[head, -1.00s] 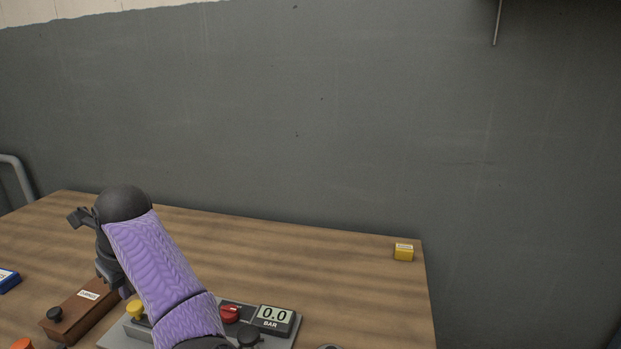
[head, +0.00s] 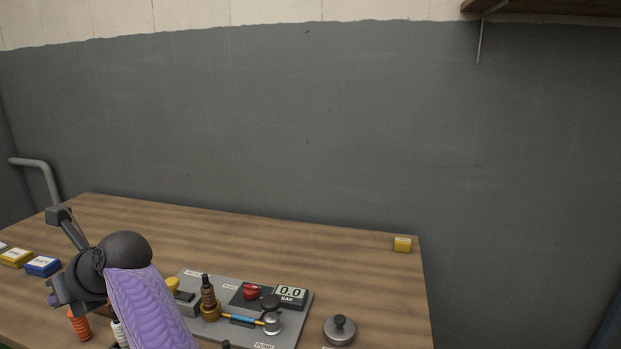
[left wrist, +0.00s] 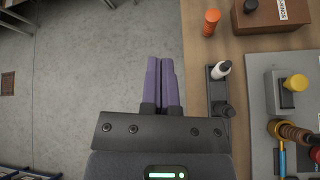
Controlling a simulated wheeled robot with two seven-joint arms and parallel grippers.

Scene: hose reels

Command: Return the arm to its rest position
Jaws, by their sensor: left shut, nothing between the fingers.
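My left arm (head: 150,310), with a purple sleeve and a black wrist, comes in at the lower left of the head view. Its wrist is over the left part of the wooden table. In the left wrist view my left gripper (left wrist: 161,85) has its two purple fingers side by side, shut and empty. The fingers appear over the grey floor (left wrist: 70,80), just left of the table edge. My right gripper is not in view.
An orange item (left wrist: 211,20) and a white bottle (left wrist: 221,70) stand near the table edge. The table's back right is mostly clear.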

